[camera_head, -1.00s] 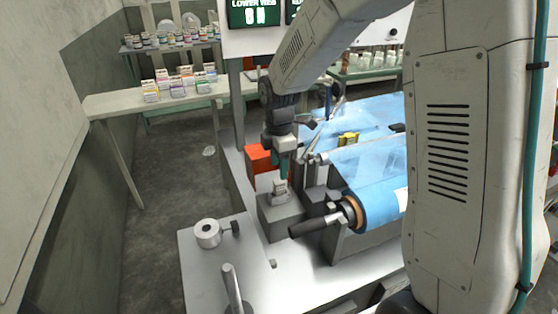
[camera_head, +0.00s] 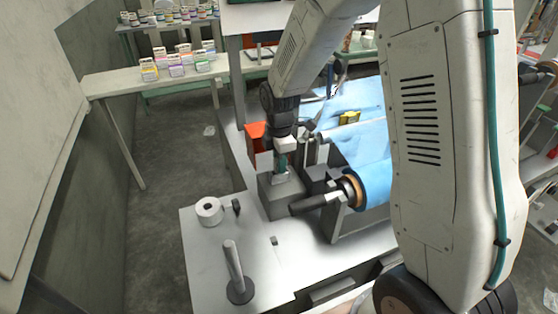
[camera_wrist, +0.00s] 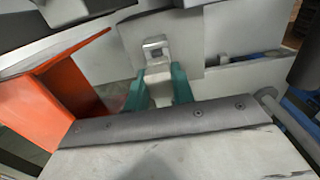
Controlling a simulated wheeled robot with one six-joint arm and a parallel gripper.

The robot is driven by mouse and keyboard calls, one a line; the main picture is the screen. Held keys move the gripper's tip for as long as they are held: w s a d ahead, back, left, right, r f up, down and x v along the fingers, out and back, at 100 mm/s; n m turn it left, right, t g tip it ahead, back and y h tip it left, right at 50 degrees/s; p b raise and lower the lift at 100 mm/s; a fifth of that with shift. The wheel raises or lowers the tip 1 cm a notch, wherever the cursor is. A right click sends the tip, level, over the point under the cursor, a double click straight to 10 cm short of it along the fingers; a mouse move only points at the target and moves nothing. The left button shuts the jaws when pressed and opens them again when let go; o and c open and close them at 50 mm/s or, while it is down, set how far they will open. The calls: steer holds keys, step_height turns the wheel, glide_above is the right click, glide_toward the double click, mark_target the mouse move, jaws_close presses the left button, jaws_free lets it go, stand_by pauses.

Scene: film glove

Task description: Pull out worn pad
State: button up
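My gripper (camera_head: 282,168) points down over a grey block (camera_head: 284,201) on the metal bench. Its teal fingers also show in the wrist view (camera_wrist: 159,92), one on each side of a small pale piece (camera_wrist: 158,80) that looks like the pad. A metal tab with a slot (camera_wrist: 155,48) shows just beyond it. In the head view the pale piece (camera_head: 280,178) sits at the top of the grey block, right under the fingertips. The fingers are very close to its sides, but I cannot tell whether they press on it. Wear on it is too small to make out.
A red-orange bin (camera_head: 256,139) stands just behind and left of the block. A film roll with blue film (camera_head: 375,184) and a dark handle (camera_head: 307,205) are close on the right. A white roll (camera_head: 209,211) and an upright post (camera_head: 236,268) stand on the bench in front.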

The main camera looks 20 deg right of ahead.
steer(key=shift+r, duration=0.55)
steer(key=shift+c, duration=0.2)
stand_by(0.3)
steer(key=shift+r, duration=2.3)
steer(key=shift+r, duration=1.55)
